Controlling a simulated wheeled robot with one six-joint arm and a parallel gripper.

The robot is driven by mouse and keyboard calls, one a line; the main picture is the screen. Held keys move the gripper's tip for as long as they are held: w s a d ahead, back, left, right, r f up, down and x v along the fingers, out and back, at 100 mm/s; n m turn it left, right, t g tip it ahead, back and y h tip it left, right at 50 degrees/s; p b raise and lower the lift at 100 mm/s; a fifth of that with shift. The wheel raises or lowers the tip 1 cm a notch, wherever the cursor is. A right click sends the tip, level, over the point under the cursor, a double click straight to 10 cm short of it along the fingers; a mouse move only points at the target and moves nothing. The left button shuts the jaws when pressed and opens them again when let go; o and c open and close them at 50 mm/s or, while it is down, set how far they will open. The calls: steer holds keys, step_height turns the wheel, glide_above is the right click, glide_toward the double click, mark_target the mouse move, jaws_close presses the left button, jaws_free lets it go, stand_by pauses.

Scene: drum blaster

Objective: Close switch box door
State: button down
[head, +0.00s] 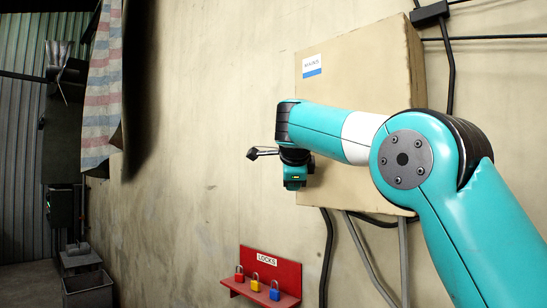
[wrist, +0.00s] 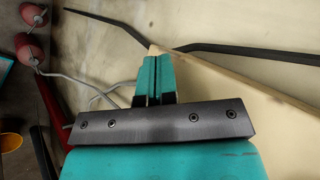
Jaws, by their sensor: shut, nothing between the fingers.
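The switch box (head: 355,75) is a beige metal box on the wall, with a small white and blue label at its upper left. Its broad front face shows, partly covered by my arm; I cannot tell from this view how far its door stands open. My gripper (wrist: 155,72) is shut and empty, its teal fingers together. In the wrist view, a long pale edge of the box (wrist: 235,85) runs just beyond and right of the fingertips. I cannot tell whether they touch it. In the head view, my wrist is by the box's lower left edge, and the fingertips are not clear.
A red lock rack (head: 272,272) with three padlocks hangs below the box. Dark and grey conduits (head: 365,255) run down from the box, and black cables (head: 490,37) run right. A striped curtain (head: 103,85) hangs at left. The wall between is clear.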

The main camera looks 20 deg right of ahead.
steer(key=s+a+r+p, duration=0.4)
steer(key=a+r, duration=0.3)
steer(key=a, duration=0.3)
steer(key=s+a+f+n+g+y+b, duration=0.2)
steer(key=s+f+n+b, duration=0.35)
steer(key=f+n, duration=0.5)
steer(key=s+a+f+n+g+y+b, duration=0.15)
steer(key=s+f+n+b, duration=0.25)
steer(key=s+f+n, duration=0.7)
steer(key=s+a+f+n+g+y+b, duration=0.2)
steer(key=s+f+n, duration=0.2)
steer(key=s+f, duration=0.6)
steer(key=s+a+f+n+g+y+b, duration=0.2)
steer(key=s+a+f+n+g, duration=0.1)
steer(key=s+f, duration=0.7)
steer(key=shift+a+f+n+b, duration=0.2)
steer(key=shift+f+n+b, duration=0.15)
steer(key=shift+n, duration=0.4)
steer(key=shift+s+y, duration=0.1)
steer(key=shift+y, duration=0.15)
